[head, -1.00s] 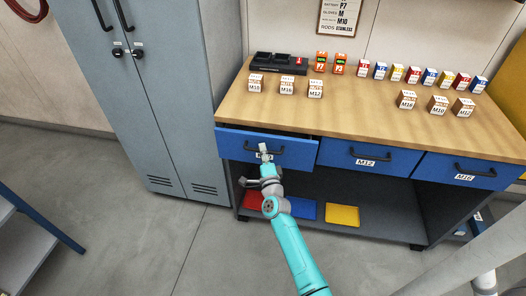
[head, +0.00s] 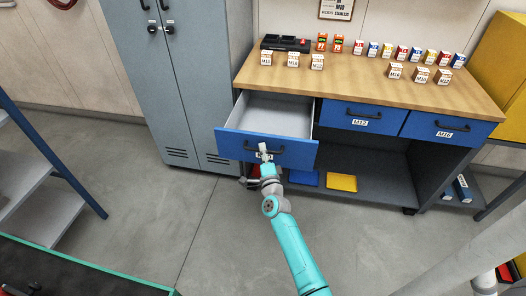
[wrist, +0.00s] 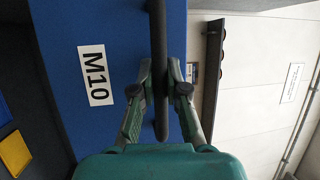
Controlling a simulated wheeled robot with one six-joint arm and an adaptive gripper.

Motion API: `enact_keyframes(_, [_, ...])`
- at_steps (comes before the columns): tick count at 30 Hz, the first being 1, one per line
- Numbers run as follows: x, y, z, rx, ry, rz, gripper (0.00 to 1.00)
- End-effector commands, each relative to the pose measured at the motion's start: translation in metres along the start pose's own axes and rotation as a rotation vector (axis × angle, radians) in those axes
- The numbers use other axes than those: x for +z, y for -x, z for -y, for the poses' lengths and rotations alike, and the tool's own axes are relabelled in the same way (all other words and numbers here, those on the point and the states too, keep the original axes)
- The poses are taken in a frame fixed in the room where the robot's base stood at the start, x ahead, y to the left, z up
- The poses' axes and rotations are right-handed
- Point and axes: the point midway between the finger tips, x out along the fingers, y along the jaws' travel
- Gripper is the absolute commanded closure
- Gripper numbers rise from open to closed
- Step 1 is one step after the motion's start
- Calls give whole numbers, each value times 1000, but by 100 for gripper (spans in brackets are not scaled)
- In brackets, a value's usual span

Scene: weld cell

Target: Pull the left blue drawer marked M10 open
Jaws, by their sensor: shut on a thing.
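The left blue drawer (head: 240,145) stands well out of the workbench, and its pale, empty-looking inside shows. In the wrist view its blue front (wrist: 108,25) carries a white label reading M10 (wrist: 96,75). My gripper (head: 264,152) is at the drawer front in the head view. In the wrist view my gripper (wrist: 160,88) is shut on the dark bar handle (wrist: 159,45), one finger on each side of it. In the head view my gripper covers most of the label and part of the handle.
Two more blue drawers, M12 (head: 360,117) and M16 (head: 447,127), are shut to the right. Small boxes and a charger (head: 285,43) stand on the wooden top (head: 350,78). A grey cabinet (head: 185,90) stands left. Floor in front is clear.

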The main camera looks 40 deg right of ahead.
Motion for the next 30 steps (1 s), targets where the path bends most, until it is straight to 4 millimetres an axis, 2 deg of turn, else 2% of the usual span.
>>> enact_keyframes(9, [-1, 0, -1, 2, 0, -1, 100])
enact_keyframes(10, [-1, 0, -1, 2, 0, -1, 85])
enact_keyframes(13, [-1, 0, -1, 1, 0, -1, 61])
enact_keyframes(23, [0, 2, 0, 0, 0, -1, 61])
enact_keyframes(26, [0, 8, -1, 1, 0, -1, 61])
enact_keyframes(30, [0, 27, -1, 2, 0, 0, 61])
